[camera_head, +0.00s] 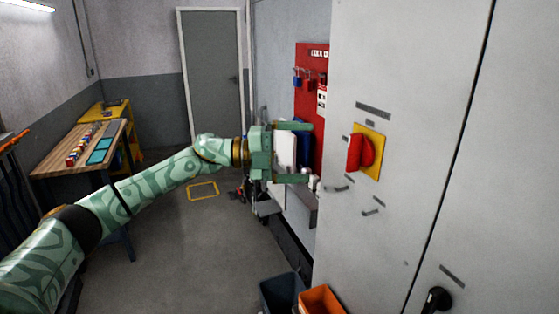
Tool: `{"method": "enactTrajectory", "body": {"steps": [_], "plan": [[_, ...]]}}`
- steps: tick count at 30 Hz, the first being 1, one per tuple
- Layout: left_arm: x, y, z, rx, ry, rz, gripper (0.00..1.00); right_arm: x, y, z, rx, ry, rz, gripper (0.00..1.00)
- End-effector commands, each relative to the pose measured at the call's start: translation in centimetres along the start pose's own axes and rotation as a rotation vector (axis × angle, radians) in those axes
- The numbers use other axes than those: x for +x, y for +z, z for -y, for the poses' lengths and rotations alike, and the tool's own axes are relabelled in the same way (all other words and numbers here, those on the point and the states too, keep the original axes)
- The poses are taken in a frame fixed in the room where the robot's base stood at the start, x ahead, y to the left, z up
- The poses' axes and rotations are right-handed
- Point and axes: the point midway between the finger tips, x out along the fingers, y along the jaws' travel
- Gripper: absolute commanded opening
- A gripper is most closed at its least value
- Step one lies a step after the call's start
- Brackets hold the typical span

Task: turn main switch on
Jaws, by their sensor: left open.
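The main switch (367,153) is a red rotary handle on a yellow plate, on the front of a light grey cabinet (420,60). Its red grip stands upright. My left gripper (300,152) is open, its two green fingers spread one above the other and pointing right toward the cabinet. It is to the left of the switch in the picture, apart from it, with nothing between its fingers. My right gripper is not in view.
A red lockout board (310,58) with padlocks hangs on the wall behind my gripper. A dark bin (283,291) and an orange bin (320,300) stand at the cabinet's foot. A black door handle (436,300) sticks out at the lower right. A workbench (80,150) stands at the left.

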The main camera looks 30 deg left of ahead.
Motion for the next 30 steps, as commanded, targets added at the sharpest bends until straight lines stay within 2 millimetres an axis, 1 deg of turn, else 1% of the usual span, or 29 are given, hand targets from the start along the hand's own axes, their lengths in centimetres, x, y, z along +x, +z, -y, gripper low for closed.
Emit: {"method": "enactTrajectory", "body": {"steps": [1, 3, 6, 9, 13, 26, 29, 30], "plan": [[-1.2, 0.0, -0.4, -0.001, 0.003, 0.002, 1.00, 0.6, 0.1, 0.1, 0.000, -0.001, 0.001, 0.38], [-2.5, 0.0, -0.3, 0.000, 0.003, 0.001, 1.00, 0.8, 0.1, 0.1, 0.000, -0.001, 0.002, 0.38], [-3.8, 0.0, -0.3, -0.001, 0.002, 0.001, 1.00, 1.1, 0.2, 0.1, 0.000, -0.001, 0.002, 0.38], [-4.4, 0.0, -0.1, 0.000, 0.000, 0.000, 1.00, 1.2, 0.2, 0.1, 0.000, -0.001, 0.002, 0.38], [-4.7, 0.0, 0.0, 0.001, 0.000, -0.001, 1.00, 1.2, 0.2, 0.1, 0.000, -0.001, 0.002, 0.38], [-4.6, 0.1, 0.0, 0.002, 0.000, 0.003, 1.00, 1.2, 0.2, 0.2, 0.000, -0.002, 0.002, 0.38], [-4.7, 1.2, 0.2, 0.024, -0.011, 0.061, 1.00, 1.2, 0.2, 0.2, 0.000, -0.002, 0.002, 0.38], [-5.2, 2.7, 0.4, 0.029, -0.028, 0.126, 1.00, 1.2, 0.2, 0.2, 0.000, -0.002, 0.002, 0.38]]}}
